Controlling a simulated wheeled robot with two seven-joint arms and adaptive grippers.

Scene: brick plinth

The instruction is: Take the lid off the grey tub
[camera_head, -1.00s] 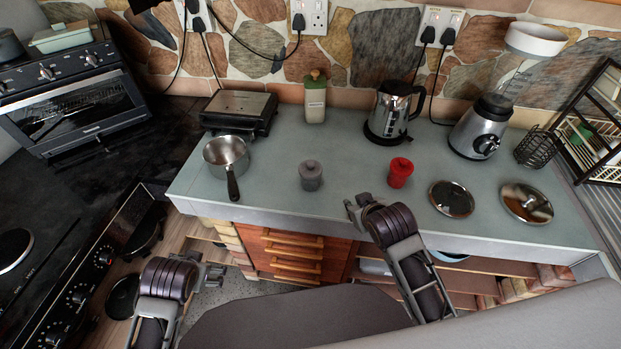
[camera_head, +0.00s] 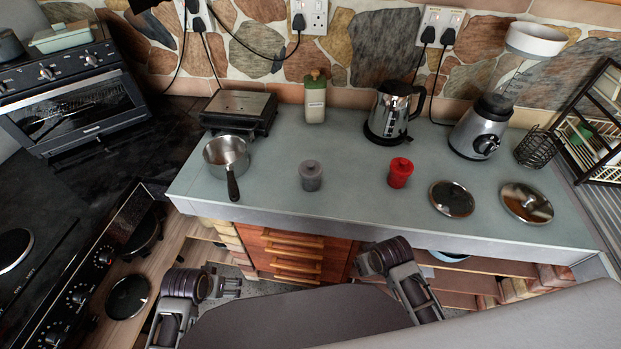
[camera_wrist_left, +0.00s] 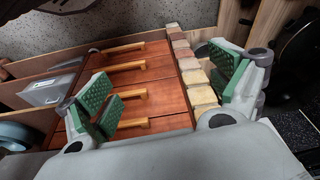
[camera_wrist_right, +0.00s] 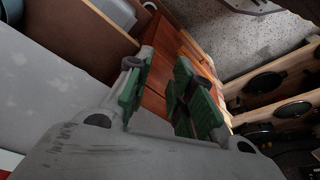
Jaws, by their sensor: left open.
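The grey tub (camera_head: 311,182) stands upright on the counter, left of the red tub. Its grey lid (camera_head: 310,167) with a small knob sits on top. My left gripper (camera_head: 232,286) is open and empty, below the counter's front edge and to the left of the tub. Its spread green-padded fingers show in the left wrist view (camera_wrist_left: 165,85). My right gripper (camera_head: 359,265) is also below the counter edge, right of the tub. In the right wrist view (camera_wrist_right: 160,85) its fingers are apart by a narrower gap, with nothing between them. Neither wrist view shows the tub.
A red tub (camera_head: 400,173) stands to the right of the grey one. Two round lids (camera_head: 452,199) (camera_head: 526,203) lie further right. A saucepan (camera_head: 227,156) stands left, its handle toward the front. A kettle (camera_head: 389,115) and blender (camera_head: 484,128) stand behind. The grey counter (camera_head: 270,190) is clear around the tub.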

